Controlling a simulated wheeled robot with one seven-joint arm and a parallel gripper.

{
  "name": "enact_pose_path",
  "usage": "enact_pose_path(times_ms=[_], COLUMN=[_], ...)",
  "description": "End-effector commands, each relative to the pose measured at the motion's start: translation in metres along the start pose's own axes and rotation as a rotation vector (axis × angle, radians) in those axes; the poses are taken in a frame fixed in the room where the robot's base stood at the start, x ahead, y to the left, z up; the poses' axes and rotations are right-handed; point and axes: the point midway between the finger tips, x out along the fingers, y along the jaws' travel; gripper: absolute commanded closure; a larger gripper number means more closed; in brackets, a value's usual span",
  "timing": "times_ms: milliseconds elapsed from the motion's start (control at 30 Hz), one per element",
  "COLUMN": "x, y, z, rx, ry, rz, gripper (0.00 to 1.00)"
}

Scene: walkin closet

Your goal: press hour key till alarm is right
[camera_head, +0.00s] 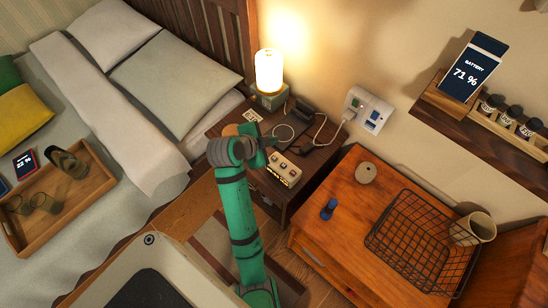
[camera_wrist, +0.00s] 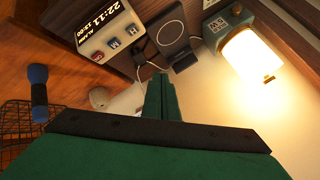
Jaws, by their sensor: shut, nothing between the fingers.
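The cream alarm clock (camera_head: 284,169) stands on the bedside table, and it also shows at the top of the wrist view (camera_wrist: 103,18). Its display seems to read 22:11, with a smaller alarm line that looks like 15:00. A red key (camera_wrist: 84,34) and two blue-grey keys sit on its top; the letters look like M (camera_wrist: 115,44) and H (camera_wrist: 131,31), but are small. My green gripper (camera_wrist: 160,82) is shut and empty. Its tips are apart from the keys in the wrist view.
A lit lamp (camera_head: 269,72) and a charging pad (camera_head: 289,124) with a cable are on the bedside table (camera_head: 309,165), close to the clock. A wire basket (camera_head: 420,240) and a blue dumbbell-like object (camera_head: 329,209) are on the wooden cabinet (camera_head: 340,180) at right.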

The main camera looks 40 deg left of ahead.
Motion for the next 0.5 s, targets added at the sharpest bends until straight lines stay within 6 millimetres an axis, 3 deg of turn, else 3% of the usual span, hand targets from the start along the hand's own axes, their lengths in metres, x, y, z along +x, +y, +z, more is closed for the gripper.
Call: enact_pose_path(times_ms=[267, 500], x=[0.008, 0.028], y=[0.006, 0.021], z=[0.006, 0.021], rx=[-0.002, -0.002], ry=[0.000, -0.001], rz=[0.001, 0.001], gripper=[1.00, 1.00])
